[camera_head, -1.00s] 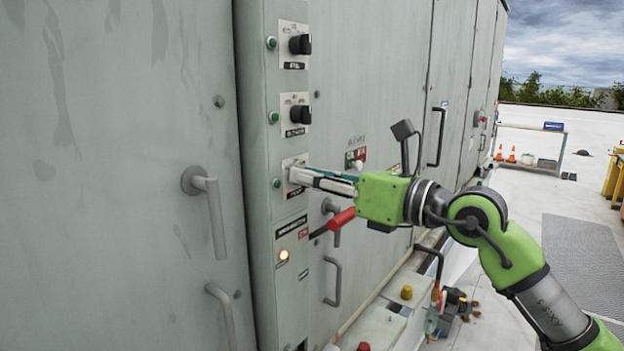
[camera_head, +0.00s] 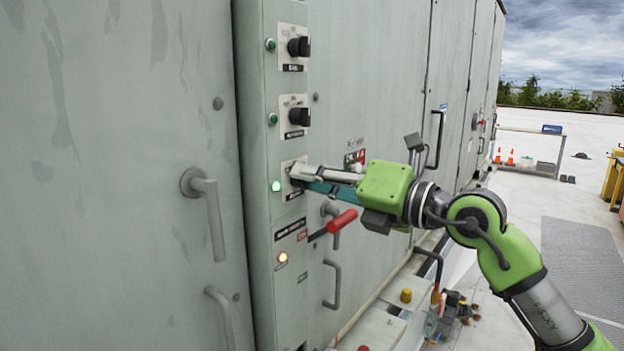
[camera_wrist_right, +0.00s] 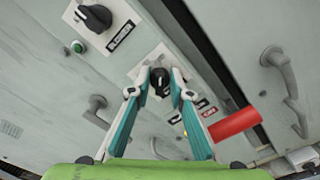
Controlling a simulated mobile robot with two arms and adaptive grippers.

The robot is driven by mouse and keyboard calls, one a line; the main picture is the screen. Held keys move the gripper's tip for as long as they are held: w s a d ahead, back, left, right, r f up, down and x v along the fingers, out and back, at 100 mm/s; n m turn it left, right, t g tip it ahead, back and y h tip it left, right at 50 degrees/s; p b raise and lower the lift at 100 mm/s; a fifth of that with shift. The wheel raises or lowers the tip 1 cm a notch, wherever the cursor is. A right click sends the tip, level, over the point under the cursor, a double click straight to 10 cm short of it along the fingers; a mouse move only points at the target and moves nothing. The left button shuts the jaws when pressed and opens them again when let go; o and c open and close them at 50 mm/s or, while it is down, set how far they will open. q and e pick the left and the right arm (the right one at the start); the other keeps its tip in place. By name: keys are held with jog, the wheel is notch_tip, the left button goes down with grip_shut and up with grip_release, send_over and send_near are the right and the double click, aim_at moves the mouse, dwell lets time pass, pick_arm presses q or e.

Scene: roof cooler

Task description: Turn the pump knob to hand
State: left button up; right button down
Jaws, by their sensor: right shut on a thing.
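The lowest of three black knobs is at my right gripper (camera_head: 300,175) in the head view, mostly hidden by the fingers. In the right wrist view this knob (camera_wrist_right: 158,80) shows between the two fingertips of my right gripper (camera_wrist_right: 160,94), which is shut on it. Its white plate (camera_head: 290,190) carries a small label, too small to read. The green lamp (camera_head: 276,186) left of this knob is brightly lit. My left gripper is not in view.
Two more knobs, an upper one (camera_head: 299,47) and a middle one (camera_head: 299,117), sit above with darker green lamps. A red-handled lever (camera_head: 341,221) sticks out just below my gripper. Door handles (camera_head: 207,210) stand out from the cabinet on both sides.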

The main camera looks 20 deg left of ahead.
dwell(0.4)
jog(key=c, duration=1.9)
grip_release()
jog(key=v, duration=1.2)
jog(key=shift+w, duration=0.1)
